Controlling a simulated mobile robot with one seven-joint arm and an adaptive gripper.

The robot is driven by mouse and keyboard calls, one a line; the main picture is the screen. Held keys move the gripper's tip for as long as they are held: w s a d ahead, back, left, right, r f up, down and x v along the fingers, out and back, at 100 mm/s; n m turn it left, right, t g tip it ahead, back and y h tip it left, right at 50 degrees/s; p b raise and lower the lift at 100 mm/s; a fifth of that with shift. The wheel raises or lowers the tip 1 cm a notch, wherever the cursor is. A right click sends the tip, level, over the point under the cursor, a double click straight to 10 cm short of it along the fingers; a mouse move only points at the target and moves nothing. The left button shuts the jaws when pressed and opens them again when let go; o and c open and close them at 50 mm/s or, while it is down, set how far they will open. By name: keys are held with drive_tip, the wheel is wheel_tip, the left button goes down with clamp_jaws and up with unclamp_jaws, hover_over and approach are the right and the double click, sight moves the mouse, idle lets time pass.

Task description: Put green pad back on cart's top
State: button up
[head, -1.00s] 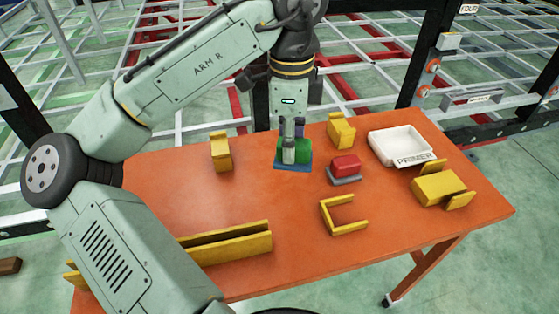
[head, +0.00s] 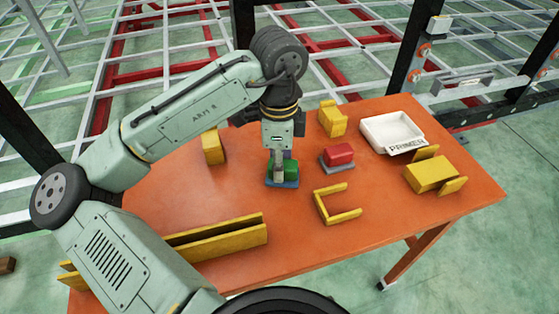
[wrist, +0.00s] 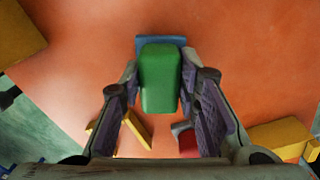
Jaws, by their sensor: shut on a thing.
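The green pad (head: 291,169), a green block with a flat blue slab (head: 282,183) at its underside, is over the middle of the orange cart top (head: 240,205). My gripper (head: 284,166) points down with its fingers on either side of the green block, shut on it. In the wrist view the green pad (wrist: 160,78) sits between the fingertips, with the blue slab (wrist: 160,41) showing at its far end. I cannot tell whether the slab touches the cart top or hangs just above it.
A red block on a grey base (head: 339,156) is close on the right. Yellow brackets (head: 332,120) stand around, one C-shaped (head: 336,204), and a long yellow channel (head: 215,240) lies in front. A white PRIMER tray (head: 392,133) is at the right. Clear orange surface lies in front of the pad.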

drive_tip(key=o, duration=1.1)
wheel_tip(320, 180, up, 12)
drive_tip(key=shift+w+b, duration=0.15)
drive_tip(key=shift+b, duration=0.15)
